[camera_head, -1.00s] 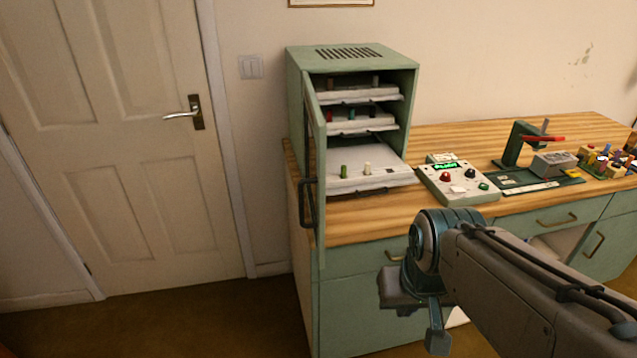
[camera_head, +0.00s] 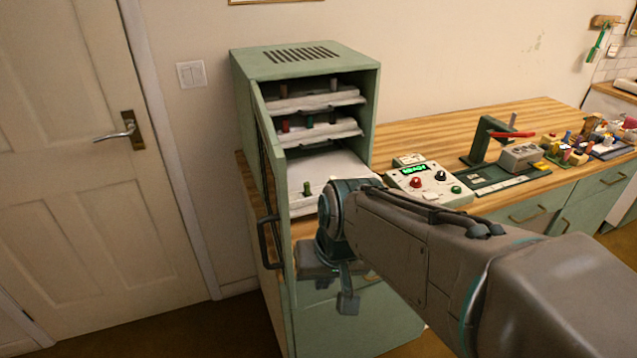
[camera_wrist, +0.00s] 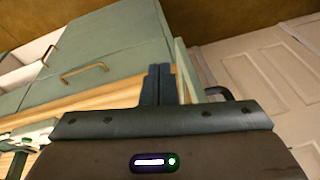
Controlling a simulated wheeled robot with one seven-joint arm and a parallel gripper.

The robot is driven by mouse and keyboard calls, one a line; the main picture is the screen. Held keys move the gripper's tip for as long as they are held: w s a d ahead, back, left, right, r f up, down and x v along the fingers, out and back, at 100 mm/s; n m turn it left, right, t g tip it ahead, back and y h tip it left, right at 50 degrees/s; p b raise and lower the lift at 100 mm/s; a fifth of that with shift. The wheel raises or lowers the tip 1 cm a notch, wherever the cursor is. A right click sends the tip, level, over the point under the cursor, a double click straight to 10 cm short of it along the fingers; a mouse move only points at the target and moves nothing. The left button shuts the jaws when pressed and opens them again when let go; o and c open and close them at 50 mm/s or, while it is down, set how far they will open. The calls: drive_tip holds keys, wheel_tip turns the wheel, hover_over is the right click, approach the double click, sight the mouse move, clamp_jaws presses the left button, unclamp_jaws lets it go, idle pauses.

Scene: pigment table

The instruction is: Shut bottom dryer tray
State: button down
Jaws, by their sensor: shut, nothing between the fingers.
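The dryer (camera_head: 305,60) is a pale green cabinet on the left end of the counter, with its door (camera_head: 272,190) swung open towards me. The bottom dryer tray (camera_head: 325,170) is pale and slid out past the two trays above it. A green piece (camera_head: 307,188) stands on it. My arm hides the tray's front right part. In the head view my wrist is low in front of this tray, right of the open door. My gripper (camera_wrist: 158,70) is shut and empty in the wrist view, beside the counter's wooden edge; whether it touches anything is unclear.
The middle tray (camera_head: 325,132) and top tray (camera_head: 315,98) sit further in. The door's dark handle (camera_head: 268,242) sticks out left of my wrist. A control box (camera_head: 425,180) and a green press (camera_head: 490,145) stand to the right on the counter. Floor in front is clear.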

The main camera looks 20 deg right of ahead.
drive_tip(key=w+d+f+m+t, duration=0.1)
drive_tip(key=w+d+m+t, duration=0.4)
drive_tip(key=w+d+m, duration=0.95)
drive_tip(key=shift+m, duration=0.55)
drive_tip(key=w+f+b, duration=0.1)
drive_tip(key=f, duration=0.1)
drive_tip(key=w+d+f+b, duration=0.1)
drive_tip(key=w+f, duration=0.1)
drive_tip(key=w+f+b, duration=0.1)
drive_tip(key=f, duration=0.2)
drive_tip(key=shift+w+d, duration=0.15)
drive_tip(key=shift+d, duration=0.1)
drive_tip(key=w, duration=0.3)
drive_tip(key=shift+w+f, duration=0.15)
drive_tip(key=shift+f, duration=0.25)
drive_tip(key=shift+w+a+f, duration=0.1)
drive_tip(key=shift+w+f, duration=0.05)
drive_tip(key=shift+w, duration=0.55)
drive_tip(key=shift+w+a, duration=0.1)
